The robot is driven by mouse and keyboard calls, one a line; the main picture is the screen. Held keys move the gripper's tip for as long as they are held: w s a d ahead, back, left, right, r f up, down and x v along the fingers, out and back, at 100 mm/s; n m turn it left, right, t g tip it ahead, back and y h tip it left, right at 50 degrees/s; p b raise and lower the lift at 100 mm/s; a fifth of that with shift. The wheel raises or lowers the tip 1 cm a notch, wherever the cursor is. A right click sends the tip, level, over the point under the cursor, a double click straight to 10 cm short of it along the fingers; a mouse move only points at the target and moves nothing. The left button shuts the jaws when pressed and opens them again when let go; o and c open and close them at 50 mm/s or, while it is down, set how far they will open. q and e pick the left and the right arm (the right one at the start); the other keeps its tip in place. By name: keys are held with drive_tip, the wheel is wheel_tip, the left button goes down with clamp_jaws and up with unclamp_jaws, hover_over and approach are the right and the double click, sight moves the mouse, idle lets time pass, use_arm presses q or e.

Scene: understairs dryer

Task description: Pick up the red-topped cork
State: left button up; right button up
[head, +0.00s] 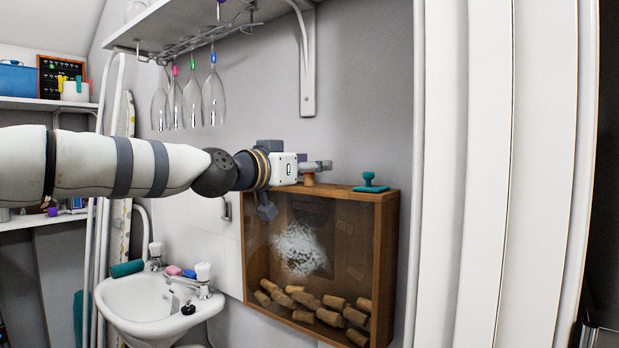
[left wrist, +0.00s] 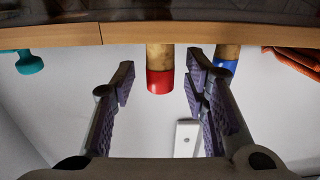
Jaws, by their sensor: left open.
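The red-topped cork (left wrist: 160,80) shows in the left wrist view, where the picture is upside down. It is a tan cork with a red end, standing on the wooden edge. My left gripper (left wrist: 160,86) is open, with its purple-padded fingers on either side of the red end and a gap to each. A blue-topped cork (left wrist: 226,58) stands beside it, partly behind the right finger. In the head view my left gripper (head: 316,166) is over the top of the wooden box (head: 384,260). A tan cork body (head: 309,179) shows under it; its top is hidden. My right gripper is not in view.
A teal stamp-shaped object (head: 370,183) stands on the box top, right of the gripper. The box has a clear front and holds several loose corks (head: 330,318). Glasses (head: 193,100) hang from the shelf above. A sink (head: 150,300) is below left.

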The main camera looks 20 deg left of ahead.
use_arm(q)
drive_tip(key=shift+r, duration=0.1)
drive_tip(key=c, duration=0.8)
wheel_tip(320, 180, up, 10)
